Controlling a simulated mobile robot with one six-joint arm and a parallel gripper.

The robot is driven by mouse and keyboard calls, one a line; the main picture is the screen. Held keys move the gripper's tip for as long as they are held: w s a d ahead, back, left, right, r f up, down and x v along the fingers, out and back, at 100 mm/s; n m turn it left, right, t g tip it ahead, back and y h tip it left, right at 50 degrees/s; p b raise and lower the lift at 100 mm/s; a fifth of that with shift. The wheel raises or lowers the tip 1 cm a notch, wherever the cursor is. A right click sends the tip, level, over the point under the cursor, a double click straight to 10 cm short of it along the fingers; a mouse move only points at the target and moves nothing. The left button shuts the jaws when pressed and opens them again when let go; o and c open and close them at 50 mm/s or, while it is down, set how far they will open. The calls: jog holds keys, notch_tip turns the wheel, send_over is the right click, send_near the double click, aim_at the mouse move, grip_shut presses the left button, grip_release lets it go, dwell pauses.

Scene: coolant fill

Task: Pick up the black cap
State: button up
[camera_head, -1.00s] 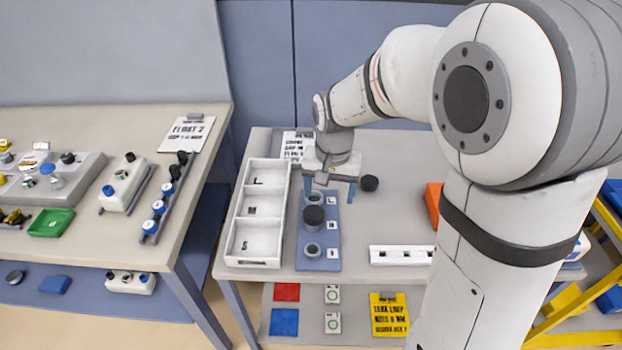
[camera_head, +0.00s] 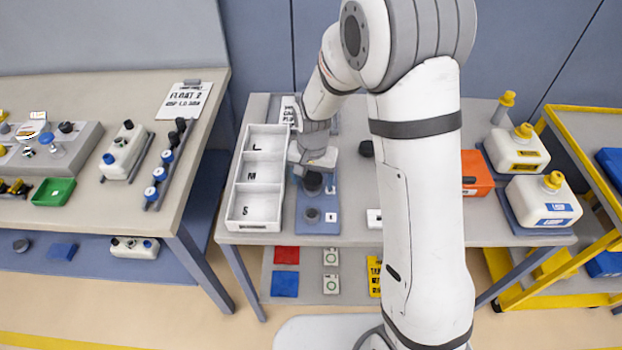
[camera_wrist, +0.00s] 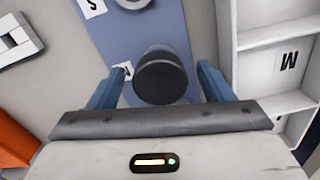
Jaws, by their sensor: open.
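A black cap (camera_head: 313,183) sits upright on the middle spot of a blue board (camera_head: 305,222), beside the white tray. In the wrist view the black cap (camera_wrist: 160,76) is between the two blue fingers of my gripper (camera_wrist: 158,84), with a gap on each side. My gripper (camera_head: 314,167) is open and empty, just behind and above the cap in the head view; its fingers are mostly hidden there. Another black round piece (camera_head: 367,148) lies to the right of the board, partly hidden by my arm.
A white tray (camera_head: 236,185) with compartments marked L, M and S stands close left of the board. An orange box (camera_head: 478,172) and white jugs (camera_head: 543,205) with yellow caps are at the right. A white slotted block (camera_head: 374,218) is partly behind my arm.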

jog(key=shift+c, duration=0.4)
jog(key=c, duration=1.1)
